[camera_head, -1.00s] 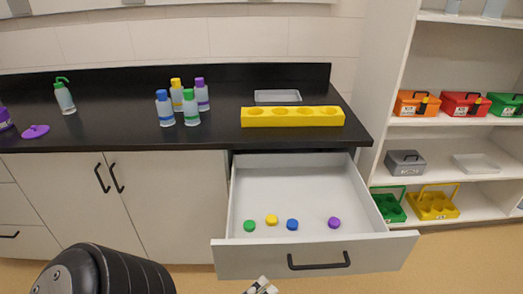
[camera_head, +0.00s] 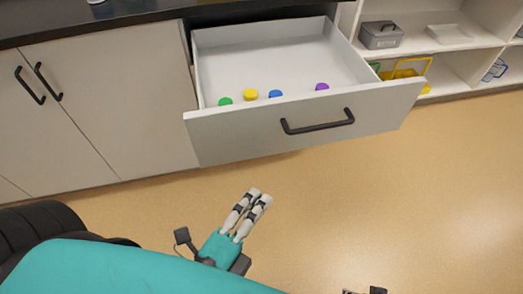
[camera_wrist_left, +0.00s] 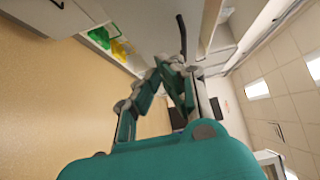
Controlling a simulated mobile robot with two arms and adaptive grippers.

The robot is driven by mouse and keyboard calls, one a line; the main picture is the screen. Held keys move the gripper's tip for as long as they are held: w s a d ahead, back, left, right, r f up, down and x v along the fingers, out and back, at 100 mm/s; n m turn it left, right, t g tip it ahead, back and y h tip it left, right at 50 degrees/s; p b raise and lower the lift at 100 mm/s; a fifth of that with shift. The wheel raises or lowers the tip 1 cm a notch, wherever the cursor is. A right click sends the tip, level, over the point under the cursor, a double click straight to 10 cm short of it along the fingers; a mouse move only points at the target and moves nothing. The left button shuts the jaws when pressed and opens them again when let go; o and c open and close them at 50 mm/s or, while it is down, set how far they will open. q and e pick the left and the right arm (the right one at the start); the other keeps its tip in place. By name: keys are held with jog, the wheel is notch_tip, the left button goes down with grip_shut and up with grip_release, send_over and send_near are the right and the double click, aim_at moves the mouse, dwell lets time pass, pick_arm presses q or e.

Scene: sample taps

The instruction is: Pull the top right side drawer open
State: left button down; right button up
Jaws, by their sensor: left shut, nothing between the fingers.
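The white top right drawer (camera_head: 240,137) stands pulled out from under the dark worktop, its inside open to view. Its dark bar handle (camera_head: 318,122) is on the front panel. My left gripper (camera_head: 263,196) is below and in front of the drawer front, apart from the handle, to its lower left. Its two fingers lie close together, shut and empty. In the left wrist view the teal and grey fingers (camera_wrist_left: 173,62) are large in the middle. My right gripper's fingers are not seen.
Green (camera_head: 225,101), yellow (camera_head: 250,94), blue (camera_head: 275,93) and purple (camera_head: 322,86) caps lie in the drawer. A closed cabinet (camera_head: 110,100) is on the left. A shelf with a grey box (camera_head: 380,35) is at the upper right. The floor (camera_head: 400,200) before the drawer is clear.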

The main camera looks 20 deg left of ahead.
aim_at(278, 149)
pick_arm(q)
jog(key=shift+w+a+p, duration=0.2)
jog(key=shift+w+p, duration=0.7)
jog(key=shift+w, duration=2.4)
jog(key=shift+w+a+p, duration=0.15)
jog(key=shift+w+p, duration=0.75)
jog(key=shift+w, duration=2.35)
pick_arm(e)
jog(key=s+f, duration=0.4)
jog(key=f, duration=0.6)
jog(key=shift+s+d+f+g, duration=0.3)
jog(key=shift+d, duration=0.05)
